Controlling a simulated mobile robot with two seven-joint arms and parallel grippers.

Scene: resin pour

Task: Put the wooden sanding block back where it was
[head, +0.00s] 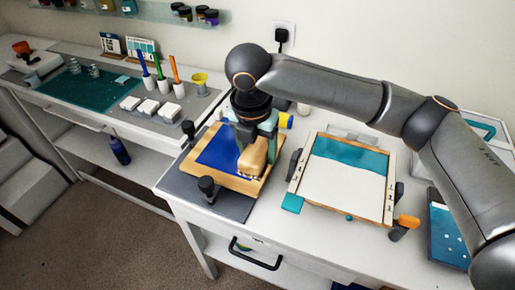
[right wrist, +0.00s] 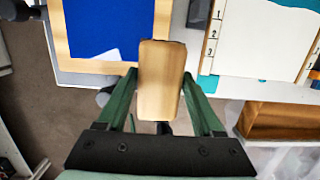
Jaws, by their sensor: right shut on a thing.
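The wooden sanding block (head: 253,158) is pale, rounded wood. My right gripper (head: 258,130) is shut on it, over the right part of a wood-edged blue panel (head: 212,153). In the right wrist view the block (right wrist: 160,75) sits between the green fingers of the right gripper (right wrist: 160,95), with the blue panel (right wrist: 95,22) behind it to the left. I cannot tell whether the block touches the panel. My left gripper is not in view.
Black clamps (head: 207,188) stand by the blue panel on a grey mat (head: 232,207). To the right is a wood-framed board with teal and white (head: 345,188), with an orange-handled clamp (head: 405,224). A tablet (head: 447,235) lies farther right. The left bench holds several small items.

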